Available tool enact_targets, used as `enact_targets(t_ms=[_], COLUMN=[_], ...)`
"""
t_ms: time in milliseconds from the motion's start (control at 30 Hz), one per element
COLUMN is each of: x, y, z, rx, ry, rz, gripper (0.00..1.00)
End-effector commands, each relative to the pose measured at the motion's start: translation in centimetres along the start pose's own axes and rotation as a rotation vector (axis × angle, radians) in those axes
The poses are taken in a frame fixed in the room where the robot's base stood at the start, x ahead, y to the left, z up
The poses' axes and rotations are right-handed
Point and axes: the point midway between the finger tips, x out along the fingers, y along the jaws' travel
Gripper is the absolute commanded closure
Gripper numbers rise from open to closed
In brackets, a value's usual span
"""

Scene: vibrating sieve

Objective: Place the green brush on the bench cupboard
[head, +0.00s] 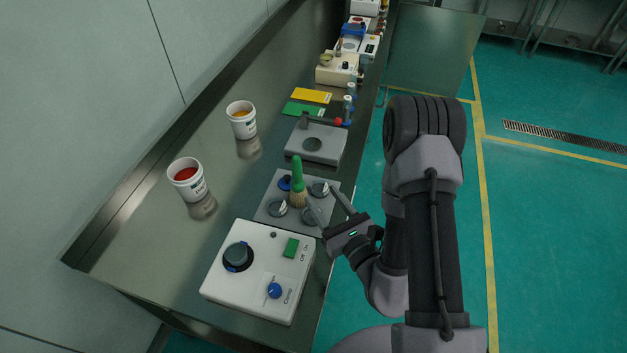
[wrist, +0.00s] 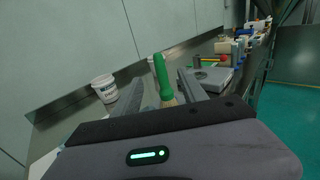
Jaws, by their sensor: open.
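The green brush (head: 297,172) stands upright, bristles down, on a grey plate (head: 262,212) with several round metal pieces, on the steel bench (head: 160,240). My gripper (head: 325,200) is open and reaches in from the right, with its fingers pointing at the brush's lower part. In the wrist view the brush (wrist: 161,72) shows between the two open fingers (wrist: 157,84), with its tan bristles low between them. I cannot tell whether either finger touches it. No separate cupboard can be made out; only the bench top shows clearly.
A white control box (head: 225,278) with knobs is in front of the plate. Two white tubs, one with red (head: 190,187) and one with orange contents (head: 243,127), stand to the left. A grey scale-like device (head: 330,155) is behind. Bare bench top lies around the tubs.

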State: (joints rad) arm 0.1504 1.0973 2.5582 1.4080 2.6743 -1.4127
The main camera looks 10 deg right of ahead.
Motion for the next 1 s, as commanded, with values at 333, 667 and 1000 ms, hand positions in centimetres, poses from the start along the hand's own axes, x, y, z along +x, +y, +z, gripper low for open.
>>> enact_targets(t_ms=[333,667,1000], x=[5.2,10.9,16.2], y=[0.2,0.2,0.2], z=[-1.0,0.2,0.6], rx=[-0.005,0.000,0.002], ry=[-0.010,-0.004,-0.003], rz=[0.006,0.004,0.003], gripper=[0.50,0.50,0.50])
